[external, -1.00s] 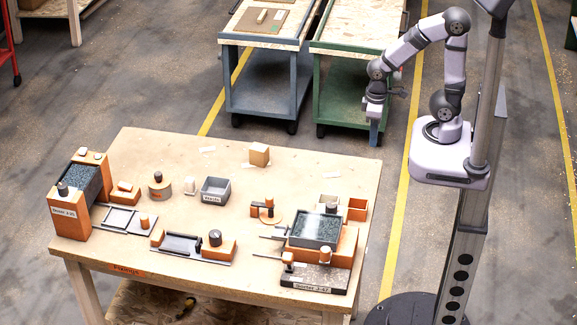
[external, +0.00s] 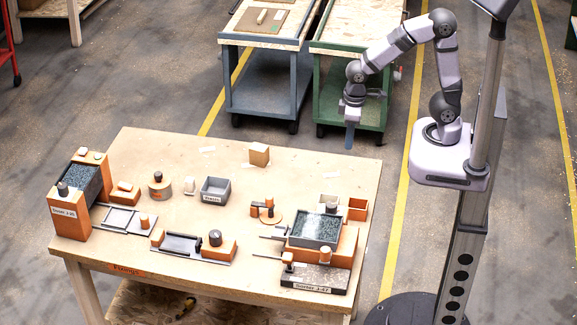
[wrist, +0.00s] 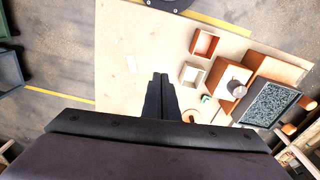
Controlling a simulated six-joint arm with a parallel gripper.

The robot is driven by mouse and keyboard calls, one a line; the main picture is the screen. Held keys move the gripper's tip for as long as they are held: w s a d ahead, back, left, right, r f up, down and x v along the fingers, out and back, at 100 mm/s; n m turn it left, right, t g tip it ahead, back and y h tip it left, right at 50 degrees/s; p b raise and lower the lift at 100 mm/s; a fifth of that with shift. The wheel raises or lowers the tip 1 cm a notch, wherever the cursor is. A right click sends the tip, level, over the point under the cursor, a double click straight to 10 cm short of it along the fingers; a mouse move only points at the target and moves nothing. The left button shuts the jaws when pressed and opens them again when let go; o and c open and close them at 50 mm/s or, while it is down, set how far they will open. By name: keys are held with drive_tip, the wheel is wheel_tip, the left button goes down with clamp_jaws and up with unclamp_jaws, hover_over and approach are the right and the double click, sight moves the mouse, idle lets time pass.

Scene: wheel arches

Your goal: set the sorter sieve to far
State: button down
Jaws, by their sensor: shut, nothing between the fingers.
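The left machine (external: 67,215) has a sloping speckled panel (external: 85,182) and a dark knob. My gripper (external: 350,140) is shut and empty, pointing down beyond the table's back edge. Its fingers (wrist: 160,80) show together in the wrist view.
On the table (external: 310,160) are a grey bin (external: 215,190), a wooden block (external: 259,155), a round orange piece with a dark knob (external: 159,185) and a low slide fixture (external: 185,245). Small open boxes (external: 357,209) stand behind the right machine. The back right is mostly clear.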

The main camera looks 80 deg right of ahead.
drive_tip(key=w+a+r+n, duration=0.1)
drive_tip(key=w+a, duration=0.2)
drive_tip(key=a, duration=0.3)
drive_tip(key=w+a+n, duration=0.1)
drive_tip(key=w+a, duration=0.3)
drive_tip(key=a, duration=0.2)
drive_tip(key=r+n+t+y+b, duration=0.1)
drive_tip(key=r+n+t+b, duration=0.1)
hover_over(315, 235)
drive_tip(key=w+d, duration=0.2)
drive_tip(key=s+a+y, duration=0.1)
drive_tip(key=s+a, duration=0.2)
drive_tip(key=a, duration=0.5)
drive_tip(key=shift+s+a+r+t+b, duration=0.15)
drive_tip(key=shift+s+a+t+b, duration=0.15)
drive_tip(key=shift+a, duration=0.05)
drive_tip(key=p+x, duration=0.4)
drive_tip(key=x, duration=0.6)
drive_tip(key=shift+s+d+p, duration=0.4)
drive_tip(key=shift+s+d, duration=0.1)
drive_tip(key=shift+s, duration=0.4)
drive_tip(key=shift+s+d+p, duration=0.4)
drive_tip(key=shift+s+d, duration=0.05)
drive_tip(key=shift+s, duration=0.45)
